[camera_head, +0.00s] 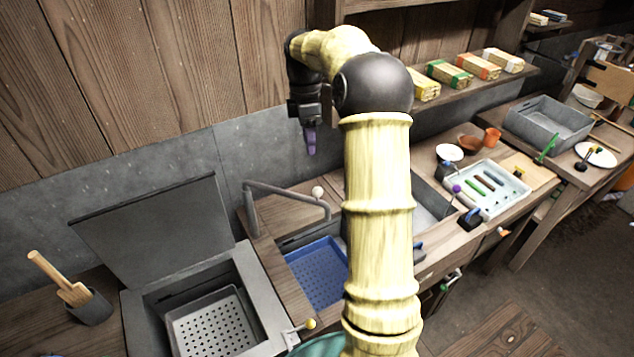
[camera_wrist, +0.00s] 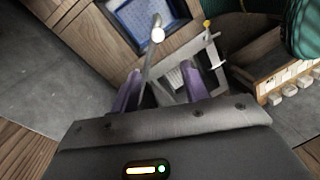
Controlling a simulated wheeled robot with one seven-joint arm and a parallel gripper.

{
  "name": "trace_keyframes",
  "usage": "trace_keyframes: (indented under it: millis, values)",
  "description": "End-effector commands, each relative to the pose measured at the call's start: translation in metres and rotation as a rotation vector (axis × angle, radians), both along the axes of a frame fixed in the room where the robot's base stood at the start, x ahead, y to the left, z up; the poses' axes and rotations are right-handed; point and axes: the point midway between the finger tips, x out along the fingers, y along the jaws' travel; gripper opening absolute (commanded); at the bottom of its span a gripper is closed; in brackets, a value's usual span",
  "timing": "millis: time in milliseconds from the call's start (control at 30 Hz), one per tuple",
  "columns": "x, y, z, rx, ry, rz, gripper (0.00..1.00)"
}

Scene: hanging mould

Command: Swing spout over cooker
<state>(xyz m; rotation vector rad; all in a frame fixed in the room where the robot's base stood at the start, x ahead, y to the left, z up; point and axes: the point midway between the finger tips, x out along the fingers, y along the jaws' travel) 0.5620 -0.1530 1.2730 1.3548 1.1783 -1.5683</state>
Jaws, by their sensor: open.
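The grey spout (camera_head: 290,196) rises from a post at the back of the counter. Its arm reaches right over the blue perforated basin (camera_head: 318,275), and a pale ball (camera_head: 318,192) shows near its free end. The cooker (camera_head: 262,290) stands left of the basin, its lid (camera_head: 150,235) raised and a perforated basket (camera_head: 212,325) inside. My gripper (camera_head: 310,142) points down above and behind the spout, open. In the wrist view, the spout (camera_wrist: 150,70) shows between the purple fingers of my gripper (camera_wrist: 160,85); I cannot tell whether they touch.
The yellow-tipped lever (camera_head: 310,324) sits at the cooker's front right corner. A utensil pot (camera_head: 88,308) stands left of the cooker. A tray of tools (camera_head: 490,188) lies at right, under a shelf with wrapped bundles (camera_head: 450,73). My arm hides part of the counter.

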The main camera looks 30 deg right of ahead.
Motion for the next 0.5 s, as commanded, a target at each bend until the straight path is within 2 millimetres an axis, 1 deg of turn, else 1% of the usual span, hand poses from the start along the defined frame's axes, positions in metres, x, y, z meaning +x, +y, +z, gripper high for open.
trace_keyframes:
  millis: [33, 133, 500]
  values:
    - [0.0023, -0.0079, 0.0079, 0.013, 0.007, 0.022, 0.46]
    - [0.0033, -0.0151, 0.0126, 0.026, 0.015, 0.055, 0.46]
    - [0.0029, -0.0153, 0.0112, 0.027, 0.017, 0.062, 0.46]
